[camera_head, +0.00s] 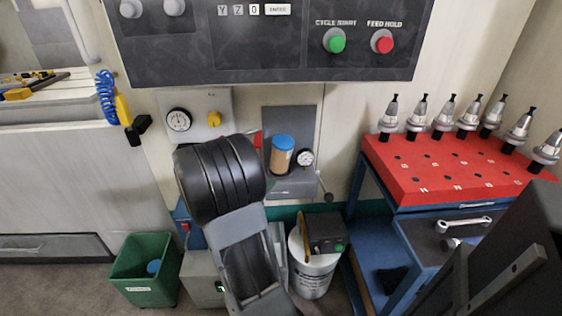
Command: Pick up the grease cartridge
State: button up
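An amber cylinder with a blue cap (281,157) stands upright in a grey wall unit (293,187), beside a small round gauge. It is the closest match in view to the grease cartridge, but no label on it can be read. Nothing is seen touching it from my arm. My arm's black ribbed joint and grey link rise in the middle, just left of the cylinder. No fingertips of my gripper can be made out, so its opening and contents are hidden.
A red rack (447,178) with several tool holders stands at right above a blue cart with a wrench (463,224). A white drum (313,272) stands below the wall unit. A green bin (131,287) is at lower left. A large dark shape fills the lower right.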

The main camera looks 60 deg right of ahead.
aim_at(274, 164)
jog(key=d, duration=0.4)
jog(key=s+d+b, duration=0.1)
jog(key=shift+d, duration=0.4)
jog(key=d, duration=0.2)
jog(key=d+b, duration=0.1)
jog(key=d, duration=0.1)
jog(key=shift+s+d+f+b, duration=0.1)
jog(key=shift+s+f+b, duration=0.1)
jog(key=shift+b, duration=0.1)
jog(key=shift+d+r, duration=0.1)
jog(key=shift+d, duration=0.5)
jog(key=c, duration=1.2)
jog(key=shift+c, duration=0.8)
jog(key=shift+r, duration=0.15)
